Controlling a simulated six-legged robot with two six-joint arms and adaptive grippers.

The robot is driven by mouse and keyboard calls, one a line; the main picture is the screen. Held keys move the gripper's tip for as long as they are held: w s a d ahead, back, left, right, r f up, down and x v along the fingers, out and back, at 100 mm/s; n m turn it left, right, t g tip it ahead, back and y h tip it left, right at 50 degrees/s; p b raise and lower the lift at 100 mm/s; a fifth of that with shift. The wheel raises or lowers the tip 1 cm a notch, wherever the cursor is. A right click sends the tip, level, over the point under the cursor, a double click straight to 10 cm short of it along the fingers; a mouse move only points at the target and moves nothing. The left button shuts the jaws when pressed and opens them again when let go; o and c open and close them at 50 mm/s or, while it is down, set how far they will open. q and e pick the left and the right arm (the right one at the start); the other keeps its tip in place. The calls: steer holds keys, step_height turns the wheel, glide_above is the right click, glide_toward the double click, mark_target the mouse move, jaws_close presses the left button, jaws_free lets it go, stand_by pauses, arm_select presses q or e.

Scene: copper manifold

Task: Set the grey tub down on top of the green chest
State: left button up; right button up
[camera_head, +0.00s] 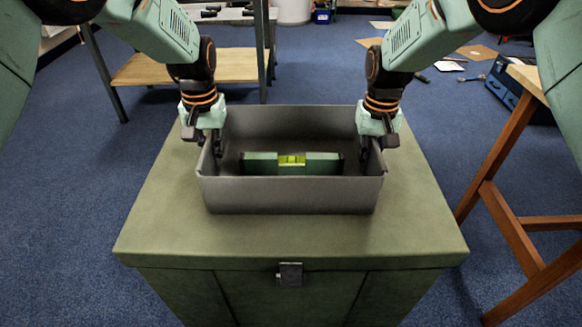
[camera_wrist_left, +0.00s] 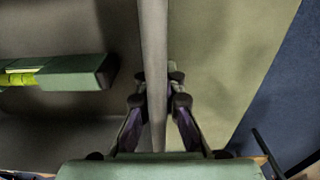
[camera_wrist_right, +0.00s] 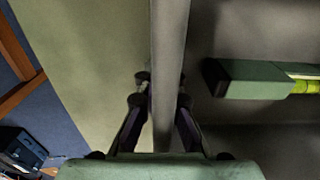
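The grey tub (camera_head: 290,195) is level over the middle of the green chest's lid (camera_head: 160,235). Its base appears to rest on the lid; I see no gap. A green spirit level with a yellow vial (camera_head: 292,163) lies inside the tub. My left gripper (camera_head: 217,150) is shut on the tub's left wall, one finger on each side of the wall (camera_wrist_left: 153,60). My right gripper (camera_head: 364,152) is shut on the right wall (camera_wrist_right: 168,60) in the same way. The fingertips are partly hidden by the walls.
A wooden trestle table (camera_head: 520,230) stands close to the chest's right side. A low shelf (camera_head: 160,68) stands behind at the left. A metal latch (camera_head: 290,274) is on the chest's front. Bare lid surrounds the tub, widest in front.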

arm_select(q)
steer(key=o, duration=0.4)
arm_select(e)
steer(key=o, duration=0.4)
arm_select(q)
steer(key=shift+o, duration=0.2)
steer(key=shift+r, duration=0.1)
arm_select(e)
steer(key=shift+o, duration=0.2)
arm_select(q)
step_height(320, 180, up, 12)
steer(key=shift+f, duration=0.15)
arm_select(e)
steer(key=shift+r, duration=0.15)
step_height(320, 180, up, 12)
steer(key=shift+f, duration=0.1)
arm_select(q)
steer(key=shift+r, duration=0.2)
